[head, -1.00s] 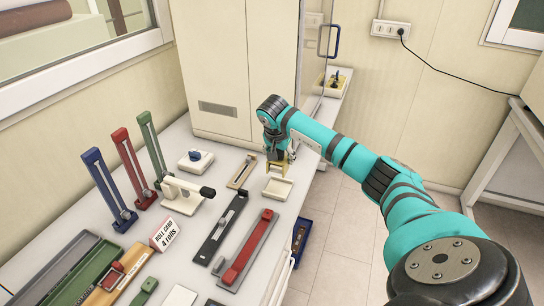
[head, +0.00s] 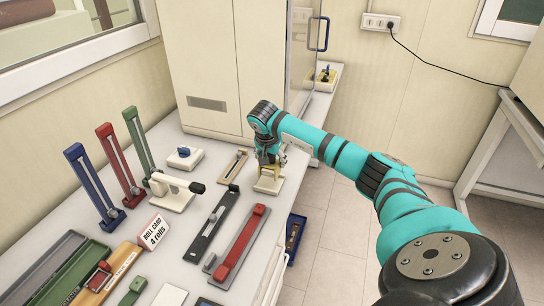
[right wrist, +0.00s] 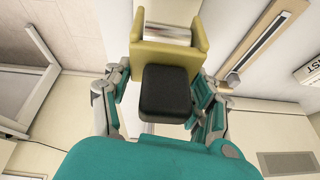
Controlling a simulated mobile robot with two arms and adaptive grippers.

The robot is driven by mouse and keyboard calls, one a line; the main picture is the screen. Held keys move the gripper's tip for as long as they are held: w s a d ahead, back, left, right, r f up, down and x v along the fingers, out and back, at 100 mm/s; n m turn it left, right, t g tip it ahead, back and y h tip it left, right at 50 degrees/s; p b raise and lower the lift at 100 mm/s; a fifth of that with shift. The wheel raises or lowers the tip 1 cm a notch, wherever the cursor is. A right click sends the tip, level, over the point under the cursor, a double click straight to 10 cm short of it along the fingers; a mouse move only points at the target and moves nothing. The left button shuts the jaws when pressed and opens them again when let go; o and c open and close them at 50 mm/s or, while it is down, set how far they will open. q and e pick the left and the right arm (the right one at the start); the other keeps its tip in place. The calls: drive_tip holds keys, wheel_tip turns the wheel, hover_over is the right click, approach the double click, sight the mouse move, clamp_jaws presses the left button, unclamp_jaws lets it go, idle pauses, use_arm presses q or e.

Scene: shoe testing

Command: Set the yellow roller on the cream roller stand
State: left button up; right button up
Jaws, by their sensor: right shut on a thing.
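The yellow roller (head: 270,172) has a yellow frame and, in the right wrist view, a black handle (right wrist: 167,93) and a metallic cylinder between the frame's arms (right wrist: 170,57). My right gripper (head: 267,156) is shut on the black handle from above. The cream roller stand (head: 268,186) is a small shallow block near the table's right edge. The roller's yellow frame is over the stand, at or just above its top; I cannot tell whether they touch. The gripper hides the roller's upper part in the head view. My left gripper is not in view.
A narrow tan-and-metal tool (head: 234,166) lies left of the stand. A black bar tool (head: 212,224) and a red-handled grey one (head: 238,248) lie in front. A blue-knobbed cream block (head: 184,158) stands further left. A cream cabinet (head: 210,60) rises behind.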

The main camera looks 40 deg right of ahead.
sight(272, 166)
drive_tip(key=shift+f+b, duration=0.3)
drive_tip(key=shift+f, duration=0.45)
idle(1.3)
drive_tip(key=shift+f+b, duration=0.45)
drive_tip(key=shift+f, duration=0.2)
idle(0.5)
drive_tip(key=shift+r+p, duration=0.3)
drive_tip(key=shift+r, duration=0.15)
drive_tip(key=shift+f+b, duration=0.55)
drive_tip(key=shift+f, duration=0.2)
idle(1.4)
